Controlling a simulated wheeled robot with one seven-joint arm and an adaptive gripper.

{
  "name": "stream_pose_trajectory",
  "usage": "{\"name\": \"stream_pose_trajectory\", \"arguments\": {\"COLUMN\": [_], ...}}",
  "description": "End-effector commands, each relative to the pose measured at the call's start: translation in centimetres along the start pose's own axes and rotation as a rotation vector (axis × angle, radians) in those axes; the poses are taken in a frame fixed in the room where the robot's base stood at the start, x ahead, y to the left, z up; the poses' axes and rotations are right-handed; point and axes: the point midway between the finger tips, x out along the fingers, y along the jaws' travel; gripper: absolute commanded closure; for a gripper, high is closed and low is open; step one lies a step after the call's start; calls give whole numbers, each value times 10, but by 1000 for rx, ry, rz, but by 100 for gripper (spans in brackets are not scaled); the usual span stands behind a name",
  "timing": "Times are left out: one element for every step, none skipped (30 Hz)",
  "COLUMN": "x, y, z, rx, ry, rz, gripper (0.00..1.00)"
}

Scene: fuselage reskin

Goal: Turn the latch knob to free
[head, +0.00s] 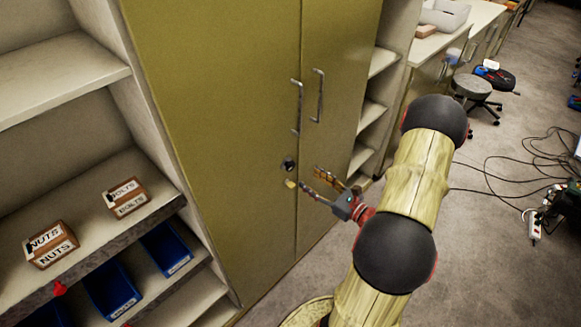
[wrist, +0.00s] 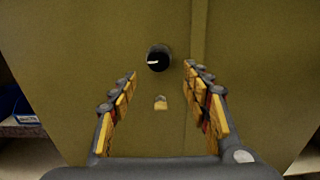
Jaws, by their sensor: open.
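The latch knob (head: 289,165) is a small round black knob on the left door of the olive cabinet (head: 235,120), near the seam between the doors. In the wrist view the knob (wrist: 158,58) has a pale bar across its face, close to level. My gripper (head: 304,182) is in front of the door, a little below and right of the knob in the head view. Its fingers (wrist: 160,76) are spread apart with nothing between them in the wrist view. The knob shows just beyond the fingertips. A small yellow tag (wrist: 161,102) shows below the knob.
Two vertical door handles (head: 308,100) stand out above the knob. Open shelves at the left hold boxes marked nuts (head: 50,245) and bolts (head: 126,198), with blue bins (head: 112,288) below. At the right are a stool (head: 473,86) and cables (head: 520,155) on the floor.

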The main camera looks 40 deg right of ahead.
Motion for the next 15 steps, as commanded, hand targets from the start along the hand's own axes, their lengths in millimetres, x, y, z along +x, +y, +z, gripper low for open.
{"name": "stream_pose_trajectory", "arguments": {"x": [2, 4, 7, 11, 14, 20, 24, 29, 35, 40, 44, 50, 54, 58, 63], "y": [1, 1, 1, 1, 2, 2, 2, 3, 3, 3, 3, 3, 3, 3, 3], "z": [2, 3, 3, 3, 3, 3, 3, 3, 3, 3, 3, 3, 3, 3, 3], "rx": [1, 1, 1, 1, 1, 1, 1, 1, 1, 1, 1, 0, 0, 0, 0], "ry": [-8, -11, -12, -11, -11, -11, -11, -11, -10, -10, -10, -10, -11, -10, -10], "rz": [2, 3, 4, 5, 7, 7, 7, 9, 8, 9, 9, 8, 9, 8, 8], "gripper": [52, 52, 52, 52, 52, 52, 52, 52, 52, 52, 52, 52, 52, 52, 52]}}
